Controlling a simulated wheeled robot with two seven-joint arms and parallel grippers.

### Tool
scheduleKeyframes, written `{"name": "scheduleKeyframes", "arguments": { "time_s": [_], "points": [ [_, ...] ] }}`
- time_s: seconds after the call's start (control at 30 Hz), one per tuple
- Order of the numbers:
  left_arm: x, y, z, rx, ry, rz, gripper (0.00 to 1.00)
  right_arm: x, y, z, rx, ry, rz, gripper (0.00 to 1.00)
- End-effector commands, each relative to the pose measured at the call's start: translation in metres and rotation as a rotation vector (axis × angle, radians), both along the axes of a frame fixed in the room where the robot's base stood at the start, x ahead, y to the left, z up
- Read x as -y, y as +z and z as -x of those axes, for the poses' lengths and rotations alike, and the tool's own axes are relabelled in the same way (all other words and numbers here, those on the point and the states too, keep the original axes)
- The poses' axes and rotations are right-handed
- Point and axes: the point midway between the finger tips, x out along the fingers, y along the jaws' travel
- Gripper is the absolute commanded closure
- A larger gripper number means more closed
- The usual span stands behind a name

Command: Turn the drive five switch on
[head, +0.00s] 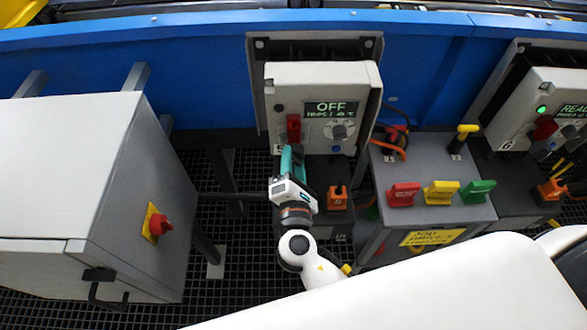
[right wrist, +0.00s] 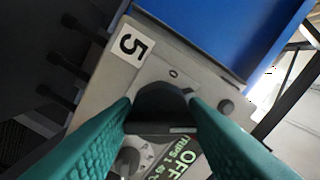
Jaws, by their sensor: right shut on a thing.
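The drive five unit (head: 348,80) is a pale grey box on the blue beam, and its display (head: 331,110) reads OFF. Its switch handle (head: 294,127) looks red in the head view, at the box's left side. My right gripper (head: 292,158) reaches up to the switch from below and partly covers it. In the right wrist view, the teal fingers are shut on the switch handle (right wrist: 162,103), which looks dark there. A 0 mark shows above it, and a label 5 (right wrist: 131,44) beside it. My left gripper is not in view.
A small grey dial (head: 340,131) sits right of the switch. An orange switch (head: 337,197) is below. Red, yellow and green tags (head: 441,193) stand on a grey box to the right. A grey cabinet (head: 90,190) with a red button (head: 160,224) stands left. Drive six (head: 545,110) is far right.

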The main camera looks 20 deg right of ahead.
Motion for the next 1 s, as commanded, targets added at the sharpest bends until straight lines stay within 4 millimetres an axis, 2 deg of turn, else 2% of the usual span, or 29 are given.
{"name": "scheduleKeyframes", "arguments": {
  "time_s": [0.03, 0.1, 0.4, 0.7, 1.0],
  "points": [
    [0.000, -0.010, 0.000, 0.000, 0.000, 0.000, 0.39, 0.000, -0.004, 0.000, 0.013, -0.002, -0.043, 0.83],
    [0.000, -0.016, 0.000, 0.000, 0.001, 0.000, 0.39, 0.000, -0.004, 0.000, 0.030, -0.002, -0.102, 0.83],
    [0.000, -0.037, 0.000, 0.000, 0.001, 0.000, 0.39, 0.000, -0.002, 0.000, 0.088, -0.002, -0.307, 0.83],
    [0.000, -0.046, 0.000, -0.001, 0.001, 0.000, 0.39, 0.000, 0.000, 0.000, 0.118, -0.002, -0.409, 0.83],
    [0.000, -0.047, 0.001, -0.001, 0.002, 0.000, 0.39, 0.000, 0.001, 0.000, 0.124, -0.002, -0.432, 0.83]
  ]
}}
